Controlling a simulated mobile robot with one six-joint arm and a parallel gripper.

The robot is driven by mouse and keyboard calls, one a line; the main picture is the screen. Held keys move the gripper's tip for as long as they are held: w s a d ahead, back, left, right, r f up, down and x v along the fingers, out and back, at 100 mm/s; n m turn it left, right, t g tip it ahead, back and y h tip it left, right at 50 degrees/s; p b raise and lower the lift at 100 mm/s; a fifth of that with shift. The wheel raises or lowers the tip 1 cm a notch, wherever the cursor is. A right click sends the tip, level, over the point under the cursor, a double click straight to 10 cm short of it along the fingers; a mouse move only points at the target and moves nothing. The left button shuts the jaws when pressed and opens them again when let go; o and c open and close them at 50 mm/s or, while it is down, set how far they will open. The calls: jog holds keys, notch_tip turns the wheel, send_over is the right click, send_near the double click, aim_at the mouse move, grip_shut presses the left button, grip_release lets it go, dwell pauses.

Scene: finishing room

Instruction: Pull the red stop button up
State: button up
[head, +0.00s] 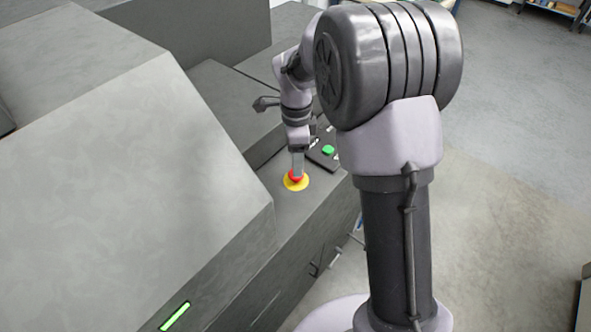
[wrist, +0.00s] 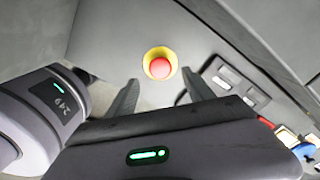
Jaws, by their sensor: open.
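The red stop button (head: 295,176) sits on a yellow disc (head: 304,184) on the top ledge of the grey machine. In the wrist view the round red button (wrist: 160,68) shows whole, with the yellow ring (wrist: 148,60) around it. My gripper (head: 297,166) points down over the button in the head view and partly covers it. In the wrist view my gripper (wrist: 160,88) is open, one finger to the lower left of the button and one to the lower right. No contact shows between the fingers and the button.
A dark panel with a green button (head: 328,150) lies just right of my gripper. In the wrist view a panel with pale rocker switches (wrist: 235,80) is right of the button. The sloped grey machine housing (head: 110,170) rises on the left. Open floor (head: 500,230) lies to the right.

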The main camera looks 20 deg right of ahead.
notch_tip(320, 180, down, 5)
jog(key=shift+f+b, duration=0.1)
jog(key=shift+b, duration=0.25)
grip_shut()
